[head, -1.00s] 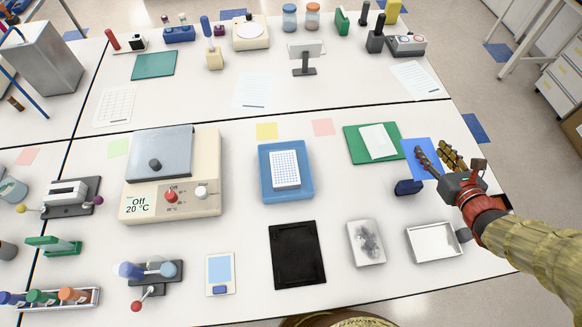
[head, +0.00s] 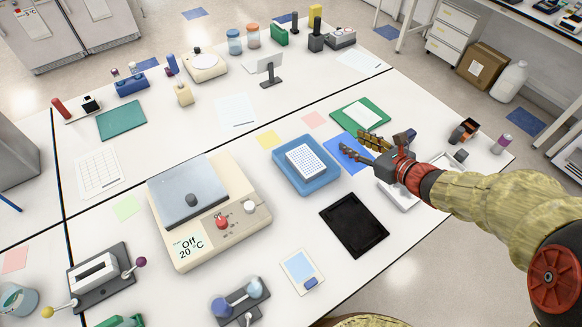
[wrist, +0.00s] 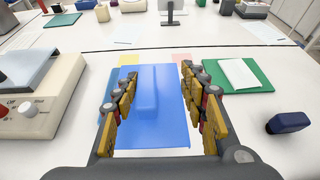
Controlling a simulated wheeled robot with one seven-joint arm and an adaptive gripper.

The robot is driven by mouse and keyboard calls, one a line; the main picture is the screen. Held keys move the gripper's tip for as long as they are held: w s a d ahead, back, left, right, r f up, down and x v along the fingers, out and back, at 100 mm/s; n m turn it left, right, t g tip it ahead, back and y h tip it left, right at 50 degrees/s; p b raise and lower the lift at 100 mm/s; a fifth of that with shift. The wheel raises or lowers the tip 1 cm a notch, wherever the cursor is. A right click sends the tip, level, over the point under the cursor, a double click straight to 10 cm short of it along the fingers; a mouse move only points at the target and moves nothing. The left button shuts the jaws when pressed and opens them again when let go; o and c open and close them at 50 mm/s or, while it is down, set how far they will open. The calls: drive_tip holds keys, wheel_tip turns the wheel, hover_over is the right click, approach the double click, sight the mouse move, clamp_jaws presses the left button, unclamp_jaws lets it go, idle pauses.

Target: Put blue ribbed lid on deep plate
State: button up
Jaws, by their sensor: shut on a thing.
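The blue lid (head: 347,166) is a flat blue sheet in the head view. In the wrist view the lid (wrist: 172,125) shows a raised rib along its middle. My gripper (head: 352,146) is shut on the lid, with its yellow-padded fingers on either side of the rib; the gripper also shows in the wrist view (wrist: 160,78). The deep plate (head: 311,159) is white with rows of blue wells and sits in a blue tray (head: 308,186). In the head view the lid is just right of this tray. In the wrist view the lid hides the plate.
A beige heater (head: 258,216) stands left of the tray. A black tray (head: 355,224) lies in front. A green mat (head: 345,122) with a white sheet lies behind my gripper. A navy block (wrist: 288,122) is on the right. A white tray (head: 391,194) is partly behind my arm.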

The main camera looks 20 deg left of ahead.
drive_tip(key=shift+s+a, duration=0.15)
drive_tip(key=shift+a, duration=0.15)
drive_tip(key=w+a+f, duration=0.1)
drive_tip(key=a, duration=0.1)
drive_tip(key=w+a+f+b, duration=0.1)
drive_tip(key=a, duration=0.2)
drive_tip(key=w+a+f+b, duration=0.1)
drive_tip(key=a+f, duration=0.1)
drive_tip(key=shift+a+f, duration=0.1)
drive_tip(key=shift+a, duration=0.3)
drive_tip(key=b, duration=0.2)
hover_over(310, 159)
drive_tip(key=f, duration=0.5)
drive_tip(key=shift+d, duration=0.35)
drive_tip(key=shift+a+f, duration=0.3)
drive_tip(key=shift+f, duration=0.1)
drive_tip(key=shift+w+a+f+b, duration=0.1)
drive_tip(key=shift+f+b, duration=0.3)
drive_tip(key=shift+f, duration=1.15)
drive_tip(key=shift+f, duration=0.1)
drive_tip(key=o, duration=0.5)
drive_tip(key=shift+f, duration=0.1)
drive_tip(key=o, duration=0.4)
drive_tip(key=shift+o, duration=0.2)
